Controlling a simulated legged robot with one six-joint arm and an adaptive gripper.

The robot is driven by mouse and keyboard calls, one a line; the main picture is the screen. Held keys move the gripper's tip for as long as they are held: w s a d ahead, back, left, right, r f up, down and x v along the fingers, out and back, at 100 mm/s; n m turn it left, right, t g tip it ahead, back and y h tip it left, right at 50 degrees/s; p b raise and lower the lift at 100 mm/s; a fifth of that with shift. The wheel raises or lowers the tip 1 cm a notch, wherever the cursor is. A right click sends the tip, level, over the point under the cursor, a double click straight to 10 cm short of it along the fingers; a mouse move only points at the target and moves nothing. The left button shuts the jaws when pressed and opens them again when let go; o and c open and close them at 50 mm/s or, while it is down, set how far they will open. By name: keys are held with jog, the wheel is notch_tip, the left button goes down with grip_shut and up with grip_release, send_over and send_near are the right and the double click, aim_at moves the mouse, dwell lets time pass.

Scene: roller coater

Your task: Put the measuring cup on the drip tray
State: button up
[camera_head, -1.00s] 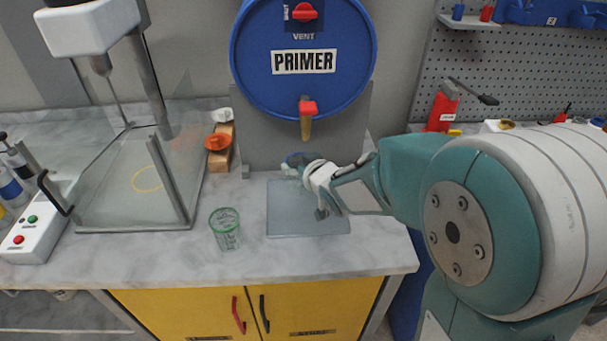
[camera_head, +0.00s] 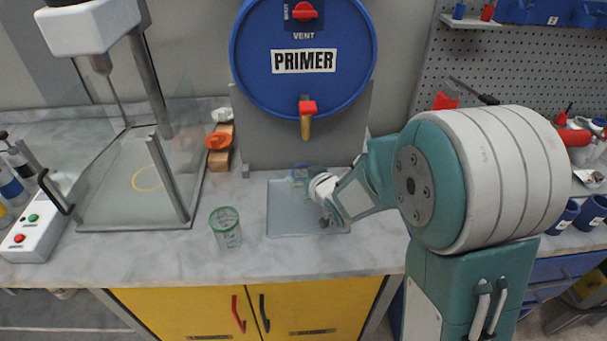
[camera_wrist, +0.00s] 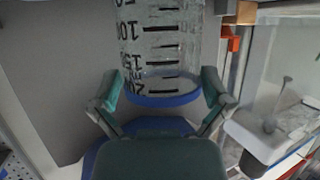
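The clear measuring cup with a blue rim (camera_head: 300,171) is over the back part of the drip tray, below the barrel's tap. In the wrist view the cup (camera_wrist: 162,60) shows black graduation marks, with its blue rim toward me. My gripper (camera_wrist: 161,85) has a finger on each side of the cup near the rim and appears shut on it. In the head view my gripper (camera_head: 312,178) is at the cup's right. The drip tray (camera_head: 290,218) is a flat, translucent grey-blue plate on the counter. I cannot tell whether the cup's base touches it.
A second cup with a green rim (camera_head: 226,229) stands on the counter left of the tray. The blue PRIMER barrel (camera_head: 304,85) and its tap (camera_head: 306,120) are above. A glass-sided stand (camera_head: 140,185) is at left. The front counter strip is clear.

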jog(key=shift+d, duration=0.1)
jog(key=shift+s+r, duration=0.1)
jog(key=shift+r, duration=0.05)
jog(key=s+d+r+m+g+h, duration=0.1)
jog(key=s+d+r+m+h, duration=0.15)
jog(key=s+d+r, duration=0.45)
jog(key=s+d+r+m+g+h, duration=0.1)
jog(key=s+d+r+h, duration=0.2)
jog(key=s, duration=0.5)
jog(key=s+r+g, duration=0.1)
jog(key=s+g, duration=0.3)
jog(key=s, duration=1.1)
jog(key=shift+d+r+m+g, duration=0.35)
jog(key=shift+d+m+g, duration=0.05)
jog(key=shift+d+m, duration=0.05)
jog(key=shift+w+y, duration=0.15)
jog(key=shift+y, duration=0.1)
jog(key=shift+c, duration=0.2)
dwell(0.4)
